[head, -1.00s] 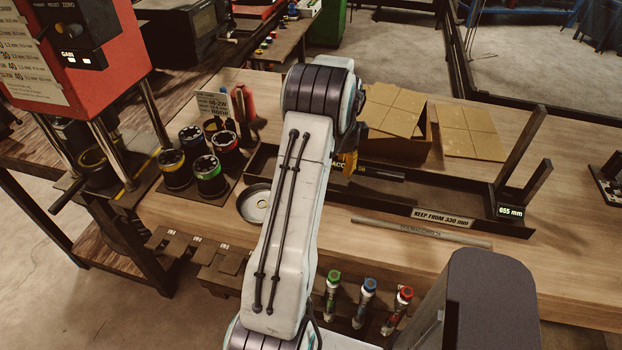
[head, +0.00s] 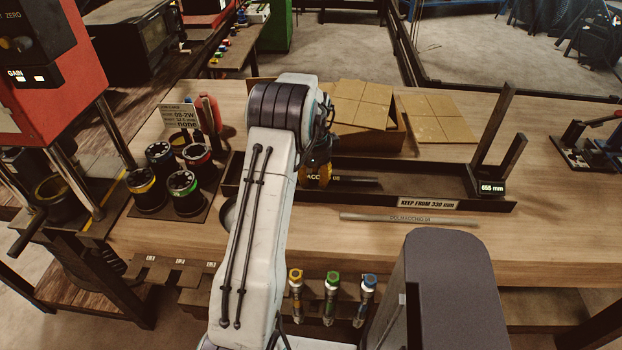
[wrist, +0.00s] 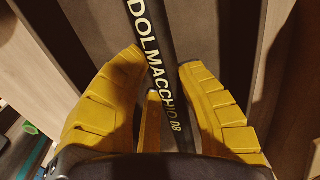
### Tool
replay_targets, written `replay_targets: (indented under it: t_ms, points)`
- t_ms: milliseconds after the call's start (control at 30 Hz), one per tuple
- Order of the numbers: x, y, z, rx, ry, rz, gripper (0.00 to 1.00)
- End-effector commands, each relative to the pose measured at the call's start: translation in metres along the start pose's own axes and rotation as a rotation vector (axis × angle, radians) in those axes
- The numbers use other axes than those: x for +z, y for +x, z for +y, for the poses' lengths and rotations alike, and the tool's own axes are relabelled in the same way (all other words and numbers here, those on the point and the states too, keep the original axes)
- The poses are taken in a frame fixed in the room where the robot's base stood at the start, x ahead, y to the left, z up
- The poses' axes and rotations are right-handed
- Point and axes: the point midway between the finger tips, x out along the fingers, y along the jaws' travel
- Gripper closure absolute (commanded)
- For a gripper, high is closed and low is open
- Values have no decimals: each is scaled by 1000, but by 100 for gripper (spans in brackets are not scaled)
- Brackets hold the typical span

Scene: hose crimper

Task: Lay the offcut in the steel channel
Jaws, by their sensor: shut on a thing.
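The offcut is a short black hose printed DOLMACCHIO 08 (wrist: 158,60). In the head view its right part (head: 358,183) shows over the dark steel channel (head: 487,202), roughly along its length; its left end is hidden behind my arm. My yellow gripper (head: 318,176) is over the channel, its fingers closing on the hose. In the wrist view the hose runs between the fingertips of my gripper (wrist: 163,62), with the channel's floor behind it. I cannot tell whether the hose touches the floor. A plate on the channel's front wall reads KEEP FROM 330 mm (head: 428,203).
A grey printed length (head: 398,217) lies on the bench in front of the channel. A cardboard box (head: 365,105) stands behind it. Two dark posts (head: 494,125) rise at the channel's right end. Capped pots (head: 183,185) stand left. Several colour-capped tubes (head: 331,295) hang at the front edge.

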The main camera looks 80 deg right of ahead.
Motion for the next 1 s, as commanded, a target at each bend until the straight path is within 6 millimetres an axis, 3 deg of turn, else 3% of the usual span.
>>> replay_targets:
  t_ms: [200,233,433,833,1000]
  points:
    - [0,3,0,-1,0,0,100]
    - [0,2,0,0,0,0,65]
    - [0,2,0,0,0,0,47]
    - [0,-4,-1,-2,0,0,45]
    - [0,-25,-1,-5,0,1,45]
